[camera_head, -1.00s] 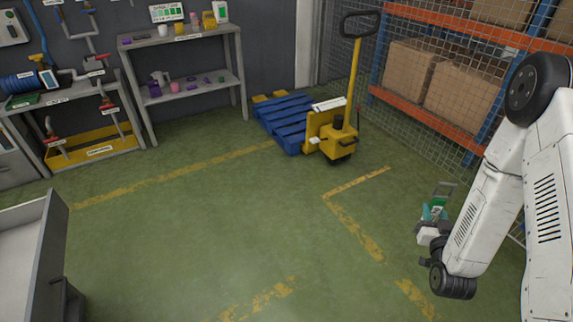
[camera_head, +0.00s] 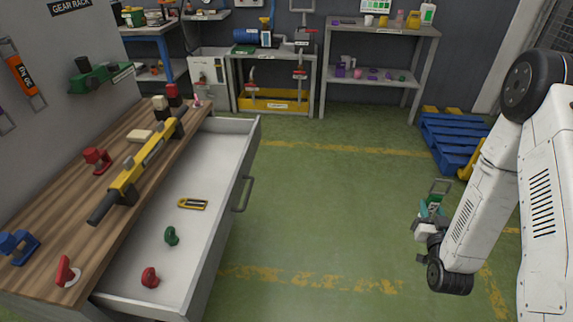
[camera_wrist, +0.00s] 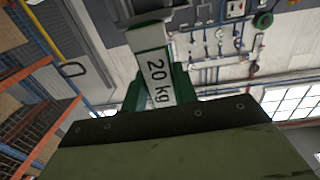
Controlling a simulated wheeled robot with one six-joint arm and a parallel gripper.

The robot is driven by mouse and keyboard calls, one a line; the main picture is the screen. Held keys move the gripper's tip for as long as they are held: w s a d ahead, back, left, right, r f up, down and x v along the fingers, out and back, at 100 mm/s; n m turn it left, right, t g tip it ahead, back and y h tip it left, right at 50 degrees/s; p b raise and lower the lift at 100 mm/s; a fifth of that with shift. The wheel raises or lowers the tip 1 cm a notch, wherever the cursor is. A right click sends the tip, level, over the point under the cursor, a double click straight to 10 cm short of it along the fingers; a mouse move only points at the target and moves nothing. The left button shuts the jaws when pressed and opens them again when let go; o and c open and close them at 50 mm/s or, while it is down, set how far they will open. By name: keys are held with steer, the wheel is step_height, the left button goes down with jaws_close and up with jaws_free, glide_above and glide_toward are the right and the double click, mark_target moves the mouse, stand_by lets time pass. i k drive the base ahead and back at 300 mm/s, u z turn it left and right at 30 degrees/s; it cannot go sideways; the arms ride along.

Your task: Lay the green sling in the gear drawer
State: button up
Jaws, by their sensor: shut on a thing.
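The gear drawer (camera_head: 216,155) stands pulled open at the left of the head view, below a wooden worktop. It holds a yellow-and-black tool (camera_head: 192,203), a small green item (camera_head: 171,236) and a red item (camera_head: 150,278), with bare floor towards its far end. My gripper (camera_head: 427,224) is at the right, out over the floor and well apart from the drawer. It is shut on the green sling (camera_head: 434,204), which stands up above the jaws. In the wrist view the sling (camera_wrist: 158,82) shows a white "20 kg" label. Its lower part is hidden.
The worktop (camera_head: 60,222) carries a long yellow-and-black tool (camera_head: 140,170) and several red, blue and pale items. The drawer's front wall and handle (camera_head: 243,194) face the open green floor (camera_head: 330,200). A grey shelf (camera_head: 380,80) and blue pallet (camera_head: 450,140) stand behind.

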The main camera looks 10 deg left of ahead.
mark_target(221, 166)
steer(key=k, duration=0.5)
steer(key=u, duration=1.05)
steer(key=i, duration=0.5)
steer(key=z, duration=0.05)
